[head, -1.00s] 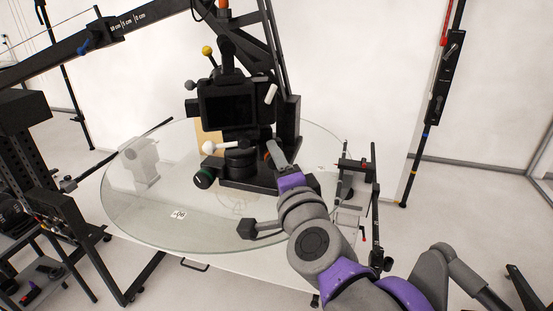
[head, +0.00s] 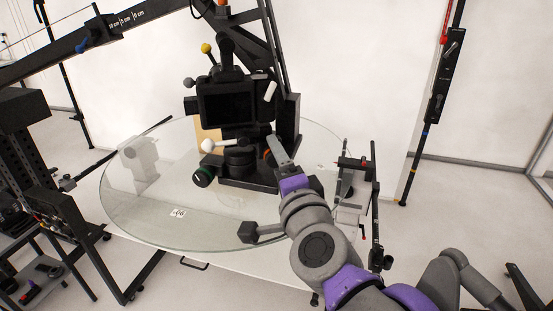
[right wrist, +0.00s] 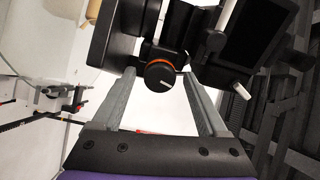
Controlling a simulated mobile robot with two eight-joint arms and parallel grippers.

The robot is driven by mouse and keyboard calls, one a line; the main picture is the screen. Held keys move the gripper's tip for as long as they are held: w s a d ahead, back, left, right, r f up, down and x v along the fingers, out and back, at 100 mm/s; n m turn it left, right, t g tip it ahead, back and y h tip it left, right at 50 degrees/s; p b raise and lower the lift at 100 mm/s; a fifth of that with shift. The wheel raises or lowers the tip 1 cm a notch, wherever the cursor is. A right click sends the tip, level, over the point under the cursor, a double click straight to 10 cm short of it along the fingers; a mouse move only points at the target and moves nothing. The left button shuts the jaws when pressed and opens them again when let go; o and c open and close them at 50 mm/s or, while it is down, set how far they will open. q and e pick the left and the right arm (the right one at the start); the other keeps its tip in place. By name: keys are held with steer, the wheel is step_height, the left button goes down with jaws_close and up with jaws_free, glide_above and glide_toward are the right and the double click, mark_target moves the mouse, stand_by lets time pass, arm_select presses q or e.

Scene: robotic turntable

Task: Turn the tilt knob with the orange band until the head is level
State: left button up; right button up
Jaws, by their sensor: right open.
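The tilt knob (right wrist: 158,74), black with an orange band, is on the black camera head in the right wrist view. My right gripper (right wrist: 160,79) is open, with its two grey fingertips on either side of the knob. I cannot tell whether they touch it. In the head view my right gripper (head: 275,148) reaches the right side of the head, and the knob is mostly hidden behind it. The camera (head: 228,108) with its dark screen sits on the head above the glass turntable (head: 140,220). Its exact tilt is hard to judge. My left gripper is out of view.
A slim black stand (head: 374,210) is close to the right of my arm.

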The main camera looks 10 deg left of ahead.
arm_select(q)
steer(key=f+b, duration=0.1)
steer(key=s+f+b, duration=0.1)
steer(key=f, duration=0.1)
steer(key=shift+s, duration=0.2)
arm_select(e)
steer(key=v, duration=0.9)
steer(key=shift+s+d, duration=0.15)
steer(key=shift+s, duration=0.2)
stand_by(1.0)
steer(key=d+f+n+g+h, duration=0.1)
steer(key=d+f+n+g, duration=0.25)
steer(key=f, duration=0.85)
steer(key=d+f+n+g+h, duration=0.2)
steer(key=d+f+n, duration=0.3)
steer(key=f, duration=0.6)
steer(key=s+d+f+n+g+h, duration=0.1)
steer(key=s+d+f+g+h, duration=0.1)
steer(key=s+d+f, duration=0.3)
steer(key=s+d+f+g+h, duration=0.3)
steer(key=s+d+f, duration=0.2)
steer(key=d+f, duration=0.6)
steer(key=shift+d+f+n+h, duration=0.2)
steer(key=shift+f+n+h, duration=0.2)
steer(key=shift+f, duration=0.35)
